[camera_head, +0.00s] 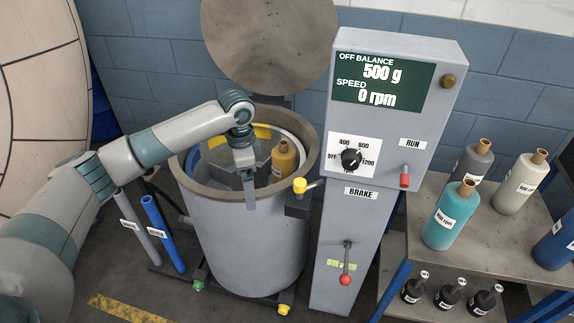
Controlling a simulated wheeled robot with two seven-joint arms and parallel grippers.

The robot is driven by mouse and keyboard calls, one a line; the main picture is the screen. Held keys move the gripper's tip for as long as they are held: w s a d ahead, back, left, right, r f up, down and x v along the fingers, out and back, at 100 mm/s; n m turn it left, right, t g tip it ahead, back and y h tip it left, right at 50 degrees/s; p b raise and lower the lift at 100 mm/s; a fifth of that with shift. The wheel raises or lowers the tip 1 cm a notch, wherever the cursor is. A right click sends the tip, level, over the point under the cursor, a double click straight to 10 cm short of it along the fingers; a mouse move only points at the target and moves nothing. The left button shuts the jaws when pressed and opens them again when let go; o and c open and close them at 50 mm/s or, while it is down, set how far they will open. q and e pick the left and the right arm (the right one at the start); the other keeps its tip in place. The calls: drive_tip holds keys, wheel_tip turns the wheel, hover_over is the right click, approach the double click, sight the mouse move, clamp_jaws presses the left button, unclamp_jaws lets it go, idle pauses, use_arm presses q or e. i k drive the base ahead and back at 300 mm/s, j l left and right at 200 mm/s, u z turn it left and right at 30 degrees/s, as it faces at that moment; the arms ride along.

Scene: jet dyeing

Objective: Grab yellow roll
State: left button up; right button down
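The yellow roll (285,159) stands upright inside the open grey drum (245,245), toward the right of its interior, with a brown tip on top. My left arm reaches in from the left, over the drum's rim. My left gripper (249,190) points down into the drum, to the left of the yellow roll in the picture. It appears apart from the roll, but its depth is hard to judge. Only a narrow side of its fingers shows, so their opening is unclear. My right gripper is not in view.
The drum's round lid (268,45) is raised behind it. A grey control cabinet (350,240) stands close on the right, its display reading 500 g and 0 rpm. A shelf (505,225) at the right holds several bottle-like rolls, including a teal one (451,215).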

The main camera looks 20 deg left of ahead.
sight(283, 155)
drive_tip(key=i, duration=1.05)
